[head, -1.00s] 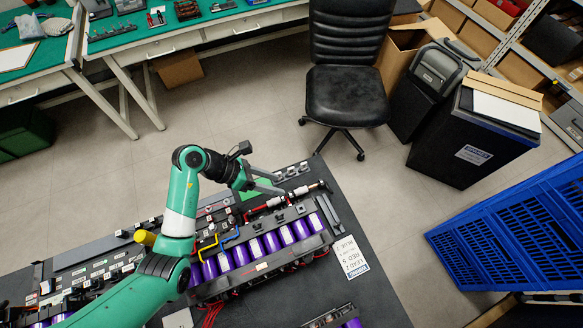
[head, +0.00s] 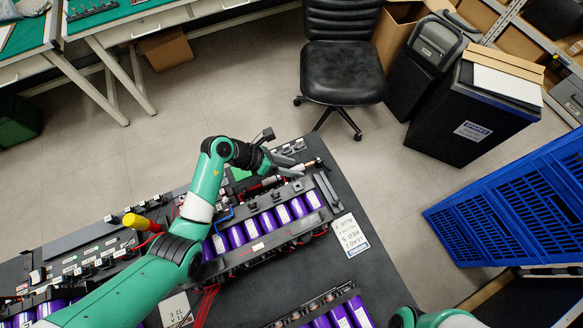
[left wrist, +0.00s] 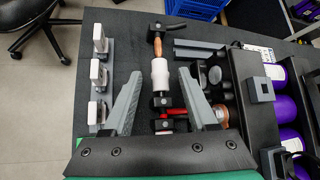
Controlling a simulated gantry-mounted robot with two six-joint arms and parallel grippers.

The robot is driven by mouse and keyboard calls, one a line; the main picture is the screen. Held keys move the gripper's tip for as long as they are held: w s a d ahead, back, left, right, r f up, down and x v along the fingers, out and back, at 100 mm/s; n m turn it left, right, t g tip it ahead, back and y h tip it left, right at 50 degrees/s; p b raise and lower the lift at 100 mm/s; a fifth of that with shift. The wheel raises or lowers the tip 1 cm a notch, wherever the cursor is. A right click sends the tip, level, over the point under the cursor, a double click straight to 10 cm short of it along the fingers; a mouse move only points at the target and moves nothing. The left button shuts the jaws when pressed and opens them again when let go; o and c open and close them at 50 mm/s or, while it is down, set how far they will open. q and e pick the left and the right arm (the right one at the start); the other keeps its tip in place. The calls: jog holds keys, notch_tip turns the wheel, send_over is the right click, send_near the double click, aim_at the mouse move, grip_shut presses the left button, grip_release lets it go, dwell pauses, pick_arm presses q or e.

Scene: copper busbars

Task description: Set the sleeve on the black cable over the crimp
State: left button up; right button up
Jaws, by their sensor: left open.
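My left gripper (head: 292,166) is open over the far end of the battery bench. In the left wrist view its two grey fingers (left wrist: 160,98) stand either side of a white sleeve (left wrist: 160,74), with gaps on both sides. The sleeve sits on a line of cable held in black clamps. A copper-coloured crimp (left wrist: 156,46) shows just beyond the sleeve, apart from the fingers. Red cable (left wrist: 166,114) shows on the near side, below a black part. Whether the cable under the sleeve is black is hard to tell. My right gripper is out of the frames.
A row of white-topped grey holders (left wrist: 99,76) stands left of the fingers. Purple cells in a black pack (head: 262,232) lie to the right in the wrist view. A label card (head: 350,236) lies on the dark bench (head: 375,285). A yellow-handled tool (head: 135,221) stands at left.

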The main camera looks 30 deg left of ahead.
pick_arm(q)
jog(key=shift+c, duration=0.2)
grip_shut()
